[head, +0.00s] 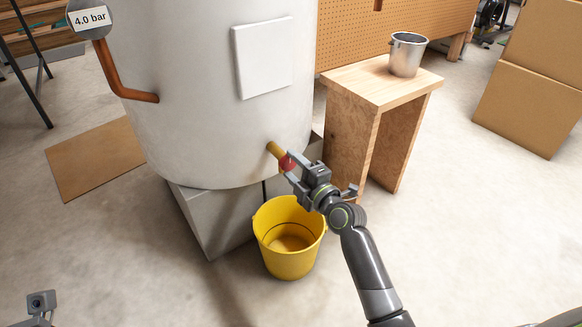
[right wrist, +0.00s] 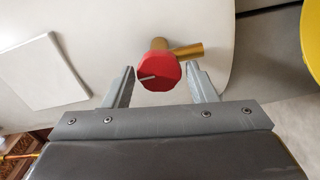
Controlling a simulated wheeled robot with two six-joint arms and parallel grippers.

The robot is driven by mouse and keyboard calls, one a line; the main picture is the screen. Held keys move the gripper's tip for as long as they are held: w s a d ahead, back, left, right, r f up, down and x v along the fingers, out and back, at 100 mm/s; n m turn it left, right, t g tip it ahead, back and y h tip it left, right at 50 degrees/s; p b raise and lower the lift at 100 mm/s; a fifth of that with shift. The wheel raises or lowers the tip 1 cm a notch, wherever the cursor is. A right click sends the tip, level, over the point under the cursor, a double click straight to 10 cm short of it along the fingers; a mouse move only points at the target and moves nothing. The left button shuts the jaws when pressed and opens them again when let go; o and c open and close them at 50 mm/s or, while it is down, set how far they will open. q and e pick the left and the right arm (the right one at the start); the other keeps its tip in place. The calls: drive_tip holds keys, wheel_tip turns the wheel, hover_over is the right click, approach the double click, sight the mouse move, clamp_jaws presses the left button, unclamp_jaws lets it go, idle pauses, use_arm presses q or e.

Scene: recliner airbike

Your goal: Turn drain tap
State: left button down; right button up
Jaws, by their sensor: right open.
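The drain tap has a red knob (head: 288,163) on a brass pipe (head: 273,149) that sticks out low on the white tank (head: 190,130). In the right wrist view the red knob (right wrist: 159,72) is faceted, with a pale mark on its face, and the brass pipe (right wrist: 189,50) runs off to the right. My right gripper (head: 290,166) is open, with one finger on each side of the knob. In the right wrist view my gripper (right wrist: 158,85) shows gaps between both fingers and the knob. My left gripper is not clearly seen.
A yellow bucket (head: 289,262) stands on the floor below the tap. The tank rests on a grey block (head: 205,222). A wooden stand (head: 350,130) with a metal bucket (head: 407,55) is behind my right arm. Cardboard boxes (head: 520,105) are at right. A gauge (head: 90,18) reads 4.0 bar.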

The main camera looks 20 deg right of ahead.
drive_tip(key=c, duration=0.5)
drive_tip(key=shift+o, duration=0.2)
drive_tip(key=n+b, duration=0.1)
drive_tip(key=b, duration=0.1)
drive_tip(key=n+b, duration=0.1)
drive_tip(key=b, duration=0.1)
drive_tip(key=shift+f, duration=0.25)
drive_tip(key=shift+r+n, duration=0.2)
drive_tip(key=shift+n, duration=0.4)
drive_tip(key=shift+r, duration=0.1)
drive_tip(key=o, duration=0.5)
drive_tip(key=shift+c, duration=0.2)
drive_tip(key=shift+b+v, duration=0.3)
drive_tip(key=shift+v, duration=2.2)
drive_tip(key=shift+d, duration=0.1)
